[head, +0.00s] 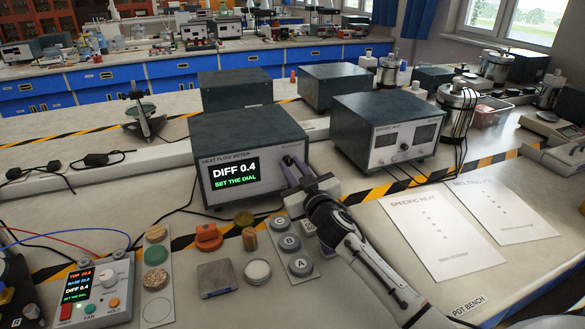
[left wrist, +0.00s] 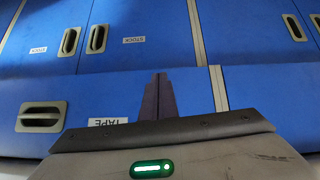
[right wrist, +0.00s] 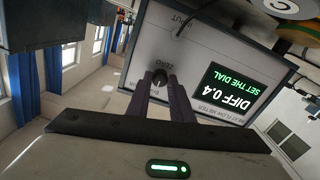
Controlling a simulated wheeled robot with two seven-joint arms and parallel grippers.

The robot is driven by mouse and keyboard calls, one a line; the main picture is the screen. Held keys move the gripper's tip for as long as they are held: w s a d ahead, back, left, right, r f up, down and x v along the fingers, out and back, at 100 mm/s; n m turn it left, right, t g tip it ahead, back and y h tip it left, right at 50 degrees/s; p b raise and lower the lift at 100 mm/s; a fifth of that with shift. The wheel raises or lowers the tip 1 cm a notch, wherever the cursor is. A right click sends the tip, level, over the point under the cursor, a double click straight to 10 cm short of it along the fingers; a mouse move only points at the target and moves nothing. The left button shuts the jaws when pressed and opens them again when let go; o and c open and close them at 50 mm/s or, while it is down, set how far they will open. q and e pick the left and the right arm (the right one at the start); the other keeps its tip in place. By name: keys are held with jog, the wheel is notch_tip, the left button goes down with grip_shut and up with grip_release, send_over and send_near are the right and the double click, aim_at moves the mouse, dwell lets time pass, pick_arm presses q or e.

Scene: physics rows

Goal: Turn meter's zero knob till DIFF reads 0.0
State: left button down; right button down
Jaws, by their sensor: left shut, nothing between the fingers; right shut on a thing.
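The heat flow meter (head: 248,140) is a dark-topped box with a light front panel on the bench. Its display (head: 235,175) reads DIFF 0.4 and SET THE DIAL. My right gripper (head: 297,168) is at the right of the meter's front, shut on the zero knob. In the right wrist view, the black zero knob (right wrist: 160,76) sits between the fingertips below the ZERO label, and the display (right wrist: 232,92) also shows DIFF 0.4. My left gripper (left wrist: 160,76) is shut and empty, in front of blue drawers; it is not in the head view.
A control box (head: 90,293) at the lower left also shows DIFF 0.4. Sample discs and blocks lie before the meter, with a grey A-B-C strip (head: 296,262) beside my right arm.

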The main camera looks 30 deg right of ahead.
jog(key=n, duration=0.4)
jog(key=shift+n+p, duration=0.35)
jog(key=shift+n, duration=2.35)
jog(key=c, duration=1.6)
grip_release()
jog(key=shift+o, duration=0.2)
jog(key=shift+s, duration=0.1)
jog(key=v, duration=1)
